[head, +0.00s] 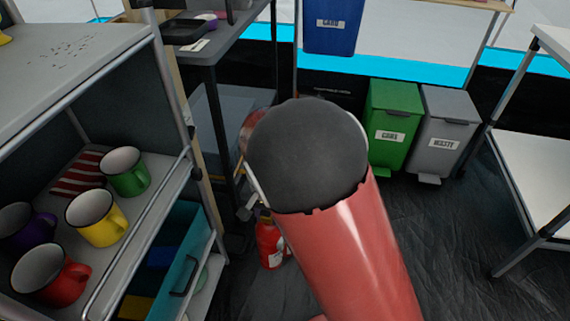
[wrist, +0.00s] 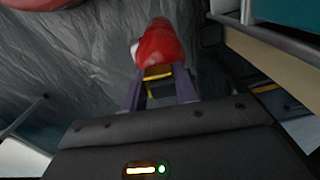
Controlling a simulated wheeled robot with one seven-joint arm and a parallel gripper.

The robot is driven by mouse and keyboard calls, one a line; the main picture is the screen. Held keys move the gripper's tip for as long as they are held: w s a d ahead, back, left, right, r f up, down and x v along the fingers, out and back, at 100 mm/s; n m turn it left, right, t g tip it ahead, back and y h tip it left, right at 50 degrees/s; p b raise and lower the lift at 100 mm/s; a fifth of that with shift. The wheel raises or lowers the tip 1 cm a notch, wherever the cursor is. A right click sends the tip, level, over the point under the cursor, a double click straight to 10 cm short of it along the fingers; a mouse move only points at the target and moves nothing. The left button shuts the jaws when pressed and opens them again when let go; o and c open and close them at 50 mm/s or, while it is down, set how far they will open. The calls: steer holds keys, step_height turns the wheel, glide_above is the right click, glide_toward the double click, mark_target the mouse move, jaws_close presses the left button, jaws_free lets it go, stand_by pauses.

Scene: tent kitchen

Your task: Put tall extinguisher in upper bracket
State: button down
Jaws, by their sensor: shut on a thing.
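In the wrist view, my gripper (wrist: 160,88) is shut on a red rounded body, the extinguisher (wrist: 161,44), with a white patch on its left side. A yellow strip shows between the fingers. In the head view, my red arm with its dark cap covers the middle and hides the gripper. A red extinguisher (head: 269,242) with a white label shows low beside the arm, partly hidden; I cannot tell whether it is the held one. I cannot make out the upper bracket in either view.
A shelf rack (head: 150,150) with several mugs stands at left, with a teal crate (head: 187,262) below. A dark table (head: 225,38) is behind it. A green bin (head: 393,115) and a grey bin (head: 446,125) stand at back right. A white-topped table (head: 540,175) is at right. Floor between is clear.

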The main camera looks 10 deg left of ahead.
steer(key=w+d+f, duration=0.1)
steer(key=w+d, duration=0.1)
steer(key=d, duration=0.6)
steer(key=w+d+f+n, duration=0.1)
steer(key=w+d+f, duration=0.1)
steer(key=d, duration=0.7)
steer(key=w+d+f, duration=0.2)
steer(key=d, duration=0.7)
steer(key=shift+w+f+n, duration=0.25)
steer(key=shift+n, duration=0.15)
steer(key=shift+d, duration=0.1)
steer(key=shift+m, duration=0.9)
steer(key=s+a+r, duration=0.2)
steer(key=a, duration=0.6)
steer(key=s+a+r, duration=0.2)
steer(key=a, duration=0.7)
steer(key=s+a+r, duration=0.1)
steer(key=s+a, duration=0.1)
steer(key=a, duration=0.7)
steer(key=shift+s+a+r, duration=0.1)
steer(key=shift+s+r, duration=0.1)
steer(key=shift+r, duration=0.2)
